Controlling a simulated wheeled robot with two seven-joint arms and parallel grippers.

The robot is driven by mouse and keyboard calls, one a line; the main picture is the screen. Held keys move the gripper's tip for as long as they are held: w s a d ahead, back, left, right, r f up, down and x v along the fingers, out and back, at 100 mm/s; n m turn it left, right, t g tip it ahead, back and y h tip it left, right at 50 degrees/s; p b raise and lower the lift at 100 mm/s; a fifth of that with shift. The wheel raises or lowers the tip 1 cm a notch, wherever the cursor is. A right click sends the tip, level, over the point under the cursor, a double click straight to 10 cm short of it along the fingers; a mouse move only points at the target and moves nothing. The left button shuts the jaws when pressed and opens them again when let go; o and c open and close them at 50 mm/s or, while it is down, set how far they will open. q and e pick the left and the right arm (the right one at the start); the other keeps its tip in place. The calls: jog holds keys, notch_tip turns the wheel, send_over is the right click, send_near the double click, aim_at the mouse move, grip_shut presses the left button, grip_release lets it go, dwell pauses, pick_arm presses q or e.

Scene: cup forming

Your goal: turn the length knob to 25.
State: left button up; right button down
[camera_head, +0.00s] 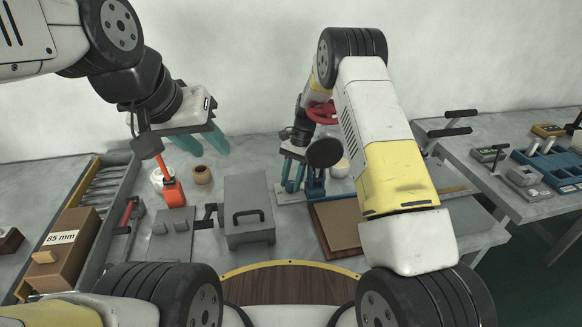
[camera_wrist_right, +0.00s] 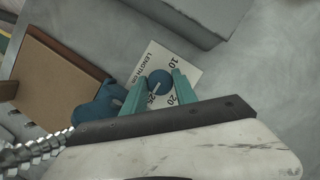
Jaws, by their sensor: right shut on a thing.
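The length knob (camera_wrist_right: 160,83) is a round dark blue knob on a white dial plate (camera_wrist_right: 151,58) marked "LENGTH cm", with 10, 20 and 25 legible in the right wrist view. A pale mark on the knob appears to point down and left, near the 25. My right gripper (camera_wrist_right: 159,92) has its teal fingers on either side of the knob and is shut on it. In the head view the right gripper (camera_head: 294,177) points down beside a blue device (camera_head: 315,186); the knob is hard to make out there. My left gripper (camera_head: 203,143) is open and empty above the table.
A brown board (camera_head: 338,227) lies close to the right gripper. A grey box with a handle (camera_head: 248,205) stands left of it. An orange bottle (camera_head: 173,191) and a small tan pot (camera_head: 202,174) are below the left gripper. A drawer box marked "85 mm" (camera_head: 68,243) is at left.

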jog(key=shift+w, duration=0.1)
jog(key=c, duration=1)
grip_release()
jog(key=shift+o, duration=0.2)
jog(key=v, duration=0.7)
jog(key=shift+r, duration=0.4)
